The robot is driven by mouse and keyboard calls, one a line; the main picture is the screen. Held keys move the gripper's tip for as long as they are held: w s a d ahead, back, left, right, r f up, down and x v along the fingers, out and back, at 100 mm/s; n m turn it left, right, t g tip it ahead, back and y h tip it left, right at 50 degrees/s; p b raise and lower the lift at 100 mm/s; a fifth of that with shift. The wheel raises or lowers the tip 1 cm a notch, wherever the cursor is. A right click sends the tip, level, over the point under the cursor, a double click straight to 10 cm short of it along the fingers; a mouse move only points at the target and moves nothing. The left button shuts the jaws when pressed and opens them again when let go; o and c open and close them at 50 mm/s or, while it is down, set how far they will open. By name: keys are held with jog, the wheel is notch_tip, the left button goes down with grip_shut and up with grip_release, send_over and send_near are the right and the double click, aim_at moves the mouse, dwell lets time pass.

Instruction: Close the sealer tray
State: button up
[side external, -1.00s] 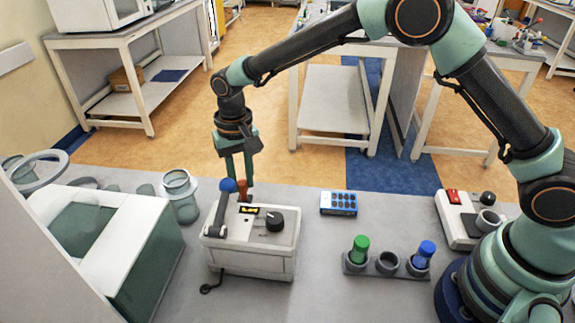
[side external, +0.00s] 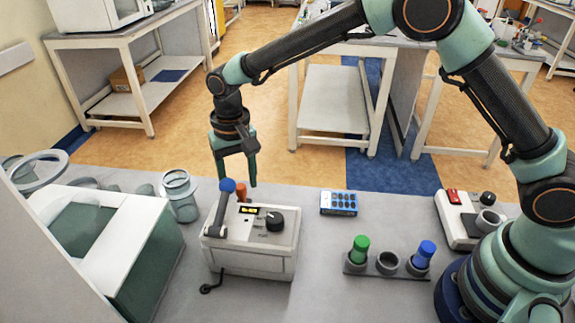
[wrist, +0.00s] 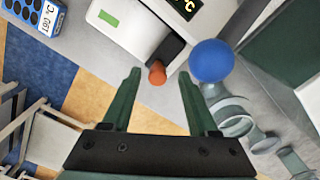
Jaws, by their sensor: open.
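The sealer (side external: 255,247) is a pale box on the bench with a black dial, a lit display and a lever with a blue ball (side external: 227,185). An orange-red knob (side external: 241,191) shows at its far side. In the wrist view the knob (wrist: 157,73) sits at the end of a dark piece, apparently the tray (wrist: 165,51), that sticks out from the sealer body. My gripper (side external: 237,183) is open and empty above the sealer's far edge. In the wrist view its fingertips (wrist: 160,75) appear on either side of the knob; contact cannot be told.
The blue ball (wrist: 211,61) is close to my right finger in the wrist view. A clear jar (side external: 181,197) stands left of the sealer, beside a white-and-green machine (side external: 120,235). A blue block (side external: 338,203) and a tube rack (side external: 387,265) are to the right.

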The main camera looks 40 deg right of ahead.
notch_tip(320, 180, up, 11)
dwell(0.4)
jog(key=shift+r, duration=0.15)
